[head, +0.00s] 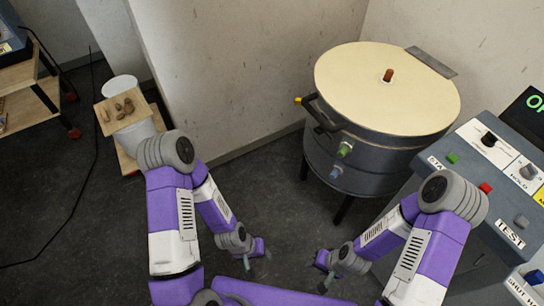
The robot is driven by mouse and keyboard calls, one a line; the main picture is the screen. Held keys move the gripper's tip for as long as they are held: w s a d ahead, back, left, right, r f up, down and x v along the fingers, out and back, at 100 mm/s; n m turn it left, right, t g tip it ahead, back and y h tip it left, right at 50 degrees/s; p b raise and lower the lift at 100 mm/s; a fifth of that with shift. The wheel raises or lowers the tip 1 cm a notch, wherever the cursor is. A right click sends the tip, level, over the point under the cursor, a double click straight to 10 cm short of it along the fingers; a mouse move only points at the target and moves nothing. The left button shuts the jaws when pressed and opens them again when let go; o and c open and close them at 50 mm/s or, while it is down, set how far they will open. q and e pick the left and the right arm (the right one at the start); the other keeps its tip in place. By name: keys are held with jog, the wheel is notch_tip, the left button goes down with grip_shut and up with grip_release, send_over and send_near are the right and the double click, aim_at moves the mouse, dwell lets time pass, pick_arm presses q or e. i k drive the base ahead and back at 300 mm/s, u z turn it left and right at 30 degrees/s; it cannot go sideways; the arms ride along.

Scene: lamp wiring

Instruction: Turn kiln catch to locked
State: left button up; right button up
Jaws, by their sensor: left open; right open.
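The kiln (370,155) is a round dark grey drum on dark legs at the right of centre. Its cream lid (360,90) is down and carries a brown knob (388,75). A black bar with an orange tip (299,100) sticks out at the rim's left; I cannot tell whether it is the catch or its position. A green fitting (345,149) and a blue fitting (336,172) sit on the kiln's front. My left gripper (257,268) is open, low over the floor, apart from the kiln. My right gripper (323,287) is open, also low and apart from the kiln.
A grey control console (480,215) with buttons and switches stands at the right, close to the kiln. A shelf cart (25,75) is at far left. Dark floor between is clear.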

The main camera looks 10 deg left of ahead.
aim_at(318, 130)
jog(key=z, duration=0.4)
jog(key=k, duration=0.3)
jog(key=u, duration=1.9)
jog(key=i, duration=0.8)
jog(key=z, duration=0.7)
jog(key=i, duration=0.65)
jog(key=z, duration=0.75)
